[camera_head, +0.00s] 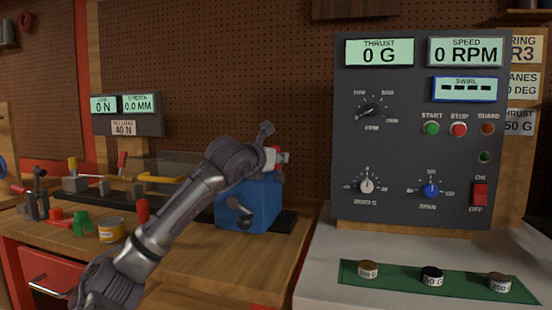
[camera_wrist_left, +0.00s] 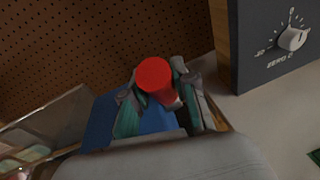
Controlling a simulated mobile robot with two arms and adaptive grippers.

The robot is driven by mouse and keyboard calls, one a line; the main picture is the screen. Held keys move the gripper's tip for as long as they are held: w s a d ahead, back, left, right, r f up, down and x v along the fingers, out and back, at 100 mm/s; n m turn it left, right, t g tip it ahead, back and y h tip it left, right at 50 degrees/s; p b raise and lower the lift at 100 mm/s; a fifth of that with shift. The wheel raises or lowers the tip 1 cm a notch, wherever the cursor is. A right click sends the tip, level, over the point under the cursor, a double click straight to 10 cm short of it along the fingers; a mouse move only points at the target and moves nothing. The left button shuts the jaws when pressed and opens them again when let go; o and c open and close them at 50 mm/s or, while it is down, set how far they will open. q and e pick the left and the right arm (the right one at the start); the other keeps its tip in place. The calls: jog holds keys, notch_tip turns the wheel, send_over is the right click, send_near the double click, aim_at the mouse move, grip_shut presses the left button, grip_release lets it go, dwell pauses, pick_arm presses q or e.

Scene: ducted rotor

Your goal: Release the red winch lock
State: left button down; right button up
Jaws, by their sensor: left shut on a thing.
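The red winch lock shows in the left wrist view as a round red knob (camera_wrist_left: 154,75) between my left gripper's fingers (camera_wrist_left: 160,90). The fingers are shut on it, one on each side. In the head view my left gripper (camera_head: 272,158) is at the top of the blue winch box (camera_head: 262,205), and only a bit of red shows there. A dark crank handle (camera_head: 238,211) is on the front of the blue box. The lock's base is hidden by the gripper. My right gripper is not in view.
A dark control panel (camera_head: 415,145) stands close to the right of the winch. Left on the wooden bench are a yellow can (camera_head: 111,229), green and red parts (camera_head: 81,223), and a red-handled tool (camera_head: 142,210). A green mat (camera_head: 400,277) with several weights lies front right.

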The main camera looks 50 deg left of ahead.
pick_arm(q)
jog(key=c, duration=0.9)
grip_release()
jog(key=shift+s, duration=0.1)
jog(key=v, duration=1.2)
jog(key=shift+f, duration=0.15)
